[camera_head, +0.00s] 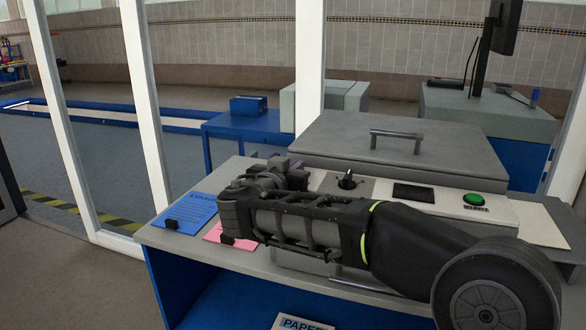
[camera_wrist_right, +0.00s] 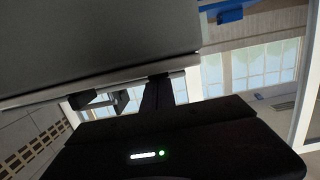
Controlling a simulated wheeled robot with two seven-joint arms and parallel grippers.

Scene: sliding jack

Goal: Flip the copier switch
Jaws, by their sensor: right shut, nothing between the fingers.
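The grey copier (camera_head: 400,145) stands on a table, its lid closed. Its switch (camera_head: 347,180) is a small black lever on a dark plate on the light front panel, left of the dark display. The lever sticks up; which setting it is in I cannot tell. My right arm reaches in from the right across the copier's front. My right gripper (camera_head: 288,166) is shut and empty at the panel's left end, left of the switch and apart from it. In the right wrist view the gripper (camera_wrist_right: 158,93) points at a grey slab's edge; the switch does not show there. My left gripper is out of view.
A green START button (camera_head: 473,200) sits on the panel's right. The lid has a metal handle (camera_head: 397,136). Blue (camera_head: 185,213) and pink (camera_head: 228,235) cards lie on the table's left front. White window posts (camera_head: 309,60) stand behind the table.

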